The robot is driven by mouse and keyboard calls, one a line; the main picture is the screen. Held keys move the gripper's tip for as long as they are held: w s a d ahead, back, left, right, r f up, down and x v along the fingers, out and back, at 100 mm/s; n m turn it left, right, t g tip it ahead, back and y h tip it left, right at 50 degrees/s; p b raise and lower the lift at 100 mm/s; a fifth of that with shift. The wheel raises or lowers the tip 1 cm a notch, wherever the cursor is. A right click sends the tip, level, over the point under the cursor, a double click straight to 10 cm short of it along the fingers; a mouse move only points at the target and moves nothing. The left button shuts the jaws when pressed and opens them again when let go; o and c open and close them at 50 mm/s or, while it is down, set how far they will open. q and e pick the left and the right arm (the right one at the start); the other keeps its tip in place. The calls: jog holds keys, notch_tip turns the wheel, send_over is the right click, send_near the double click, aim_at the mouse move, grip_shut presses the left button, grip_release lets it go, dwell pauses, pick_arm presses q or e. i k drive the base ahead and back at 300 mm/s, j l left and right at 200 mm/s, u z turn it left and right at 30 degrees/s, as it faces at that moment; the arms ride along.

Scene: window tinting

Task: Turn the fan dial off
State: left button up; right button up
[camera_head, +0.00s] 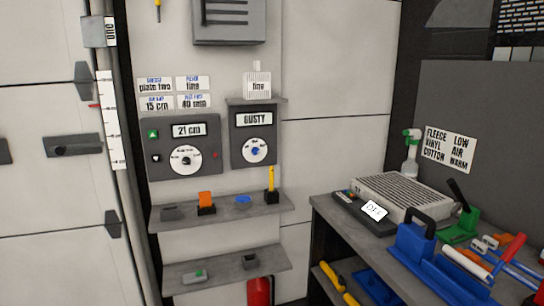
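Two wall panels carry round white dials. The right panel (254,134) is dark grey, with a display reading "GUSTY" and a white dial (255,150) with a blue centre below it. The left panel (183,145) has a display reading "21 cm" and a larger white dial (186,160) with a dark pointer. Neither dial carries a label I can read as "fan", and their small markings are too small to read. A ribbed light-grey box unit (400,193) lies on the bench, with a small white tag (374,210) in front. Neither of my grippers is in view.
Two narrow shelves (225,212) stick out below the panels with small items on them. The bench (325,207) at right holds a blue toolbox-like block (425,252), a spray bottle (411,155) and several tools. The space before the panels is clear.

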aim_at(255, 151)
jog(key=i+l+u, duration=0.15)
jog(key=i, duration=0.25)
jog(key=i+l+u, duration=0.15)
jog(key=i+l, duration=0.15)
jog(key=i, duration=0.1)
